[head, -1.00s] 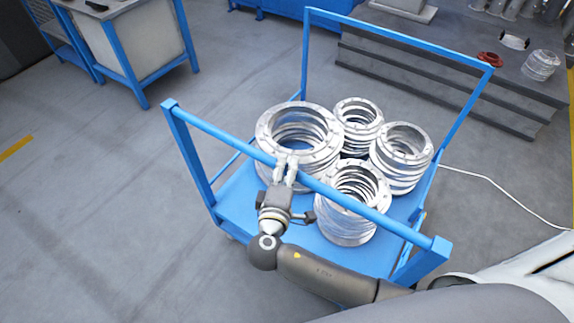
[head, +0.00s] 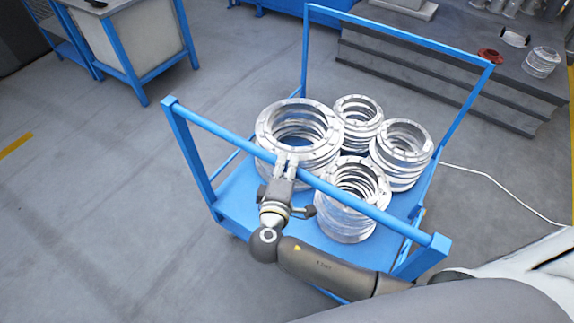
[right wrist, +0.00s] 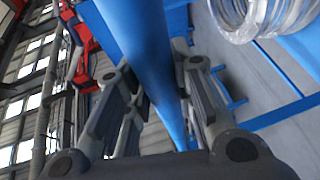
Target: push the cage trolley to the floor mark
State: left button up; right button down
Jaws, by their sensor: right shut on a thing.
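The blue cage trolley (head: 222,207) stands on the grey floor in the middle of the head view. It carries several stacks of silvery flanged rings (head: 270,128) on its blue deck. My right gripper (head: 287,166) is shut on the trolley's near top rail, left of the rail's middle. In the right wrist view the blue rail (right wrist: 150,50) runs between the two fingers (right wrist: 150,105). My left gripper is not in view. No floor mark can be made out for certain; a yellow floor strip (head: 15,145) shows at the far left.
A dark stepped platform (head: 430,75) with loose parts stands behind the trolley at the right. A blue-framed bin (head: 130,45) stands at the upper left. A white cable (head: 510,185) lies on the floor to the right. The floor left of the trolley is clear.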

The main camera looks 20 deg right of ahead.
jog(key=shift+s+a+f, duration=0.3)
jog(key=shift+s+a, duration=0.05)
jog(key=shift+a, duration=0.15)
jog(key=c, duration=1.2)
grip_release()
jog(key=shift+s+a+r, duration=0.15)
jog(key=shift+s+a, duration=0.05)
jog(key=shift+a, duration=0.05)
jog(key=shift+r, duration=0.1)
jog(key=shift+w+d, duration=0.1)
jog(key=v, duration=1.2)
